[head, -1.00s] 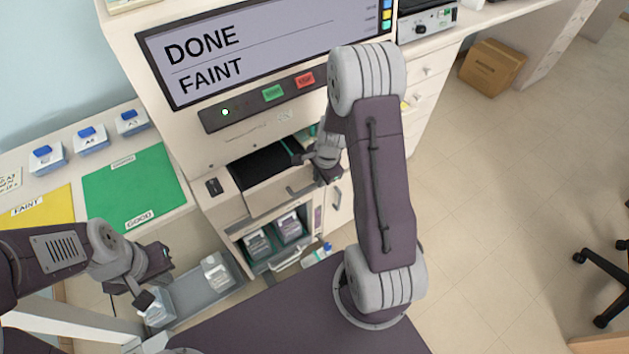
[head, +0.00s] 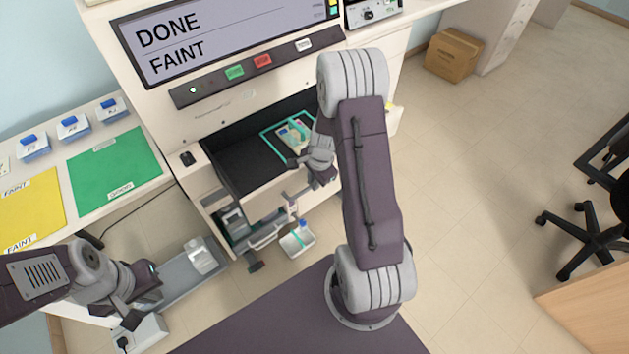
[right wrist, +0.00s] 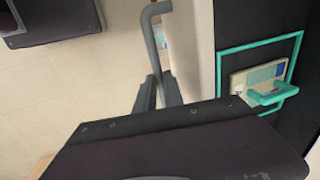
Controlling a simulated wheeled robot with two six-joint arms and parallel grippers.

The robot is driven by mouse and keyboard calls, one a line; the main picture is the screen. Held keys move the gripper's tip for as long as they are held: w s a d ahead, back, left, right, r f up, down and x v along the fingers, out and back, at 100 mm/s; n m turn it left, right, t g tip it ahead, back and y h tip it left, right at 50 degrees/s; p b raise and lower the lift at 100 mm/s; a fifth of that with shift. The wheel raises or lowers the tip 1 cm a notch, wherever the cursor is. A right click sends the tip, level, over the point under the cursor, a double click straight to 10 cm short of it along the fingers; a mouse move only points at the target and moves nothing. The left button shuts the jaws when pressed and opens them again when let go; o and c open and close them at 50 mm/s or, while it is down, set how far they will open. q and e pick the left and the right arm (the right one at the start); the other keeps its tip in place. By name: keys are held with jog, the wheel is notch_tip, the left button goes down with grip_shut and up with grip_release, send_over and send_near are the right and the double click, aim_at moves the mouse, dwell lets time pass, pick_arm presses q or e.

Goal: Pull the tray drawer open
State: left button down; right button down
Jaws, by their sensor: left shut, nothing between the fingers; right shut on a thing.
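The tray drawer (head: 240,165) stands well out of the machine, with a black inside and a pale front. A teal frame (head: 268,133) with a small pale item (head: 293,135) lies in it; both also show in the right wrist view. My right gripper (head: 304,170) is at the drawer's front edge, partly hidden by its own wrist. In the right wrist view its fingers (right wrist: 156,95) are shut on the grey drawer handle (right wrist: 148,38). My left gripper (head: 130,316) is shut and empty at the lower left, away from the drawer.
The machine's screen (head: 225,35) reads DONE and FAINT. Green (head: 115,165) and yellow (head: 33,212) mats lie on the left bench. A grey tray with a white bottle (head: 200,255) is below. A cardboard box (head: 454,55) and chair (head: 590,235) stand on the otherwise open floor right.

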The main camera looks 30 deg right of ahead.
dwell(0.3)
jog(key=c, duration=1.5)
grip_release()
jog(key=shift+o, duration=0.2)
jog(key=shift+r, duration=0.1)
notch_tip(320, 180, up, 9)
jog(key=s+p, duration=0.1)
jog(key=p, duration=0.2)
jog(key=shift+s, duration=0.35)
